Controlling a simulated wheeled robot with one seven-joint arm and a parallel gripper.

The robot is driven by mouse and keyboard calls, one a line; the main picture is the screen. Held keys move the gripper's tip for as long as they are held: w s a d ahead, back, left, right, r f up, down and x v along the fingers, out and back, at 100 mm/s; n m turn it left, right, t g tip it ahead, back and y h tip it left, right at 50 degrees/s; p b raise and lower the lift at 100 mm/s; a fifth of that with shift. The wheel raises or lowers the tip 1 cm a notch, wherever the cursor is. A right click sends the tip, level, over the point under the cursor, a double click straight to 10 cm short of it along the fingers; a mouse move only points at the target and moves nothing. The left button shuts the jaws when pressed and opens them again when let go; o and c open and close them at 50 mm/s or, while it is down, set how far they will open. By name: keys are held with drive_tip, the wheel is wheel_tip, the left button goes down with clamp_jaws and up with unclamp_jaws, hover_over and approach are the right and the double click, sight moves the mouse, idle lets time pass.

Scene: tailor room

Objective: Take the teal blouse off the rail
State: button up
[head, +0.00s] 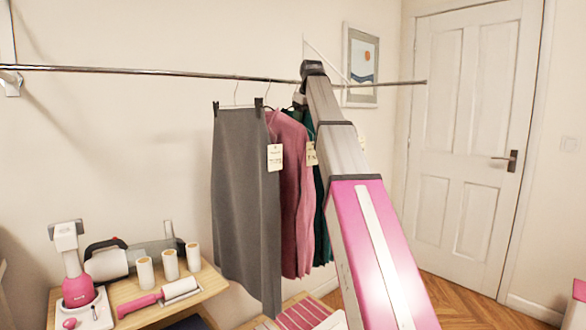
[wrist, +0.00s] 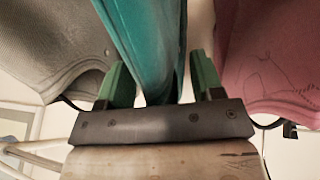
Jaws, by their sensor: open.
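The teal blouse (head: 320,220) hangs from the rail (head: 200,73), mostly hidden behind a pink top and my arm in the head view. In the wrist view my gripper (wrist: 163,75) is open, with one green finger on each side of a teal strip of the blouse (wrist: 145,35). The fabric passes between the fingers; I cannot tell whether either finger touches it. In the head view my arm reaches up to the rail and its fingers are not clearly seen. The blouse's hanger is mostly hidden.
A grey skirt (head: 245,190) and the pink top (head: 290,190) hang close beside the blouse. A side table (head: 210,285) with a lint roller (head: 160,297) and other tools stands lower left. A framed picture (head: 360,65) and white door (head: 465,140) are behind. The rail's right end is bare.

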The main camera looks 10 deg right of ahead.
clamp_jaws()
drive_tip(key=shift+r, duration=0.15)
